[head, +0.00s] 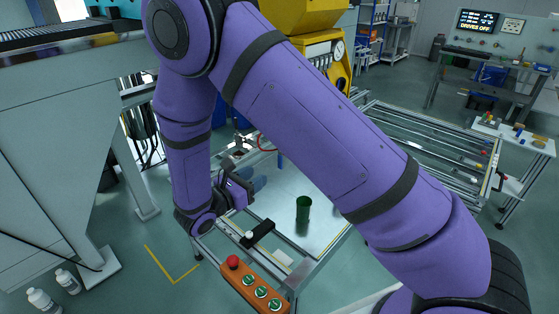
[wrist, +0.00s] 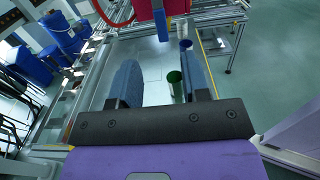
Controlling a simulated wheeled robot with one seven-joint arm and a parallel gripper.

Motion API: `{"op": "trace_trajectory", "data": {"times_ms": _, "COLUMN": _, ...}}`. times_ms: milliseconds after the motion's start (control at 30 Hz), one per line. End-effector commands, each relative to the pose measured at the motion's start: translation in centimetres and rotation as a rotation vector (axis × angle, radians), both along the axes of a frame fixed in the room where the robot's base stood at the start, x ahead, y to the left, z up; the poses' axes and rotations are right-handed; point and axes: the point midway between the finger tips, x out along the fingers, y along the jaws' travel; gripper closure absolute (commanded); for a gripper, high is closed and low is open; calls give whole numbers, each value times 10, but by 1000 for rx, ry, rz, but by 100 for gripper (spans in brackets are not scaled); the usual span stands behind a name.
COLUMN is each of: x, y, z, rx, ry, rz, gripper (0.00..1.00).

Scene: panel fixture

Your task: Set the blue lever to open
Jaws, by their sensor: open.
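A blue upright bar (head: 281,160), which looks like the lever, shows partly behind my arm below the yellow machine. In the wrist view a blue bar (wrist: 160,24) hangs at the top centre beside a red part, ahead of my fingers and apart from them. I cannot tell which lever position is open. My gripper (head: 258,184) is low over the white table, left of the blue bar. My arm hides much of the fixture.
A dark green cup (head: 303,208) stands on the table (head: 325,215); in the wrist view it is by the right finger. An orange button box (head: 255,287) and a black block with a white knob (head: 258,235) are at the front. The yellow machine (head: 325,50) stands behind.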

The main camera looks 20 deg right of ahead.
Motion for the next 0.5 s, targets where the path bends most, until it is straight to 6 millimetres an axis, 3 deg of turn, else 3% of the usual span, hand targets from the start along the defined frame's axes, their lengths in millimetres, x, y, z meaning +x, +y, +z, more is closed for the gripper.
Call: {"op": "trace_trajectory", "data": {"times_ms": 500, "x": 36, "y": -72, "z": 0, "rx": 2, "ry": 0, "rz": -6, "gripper": 57}}
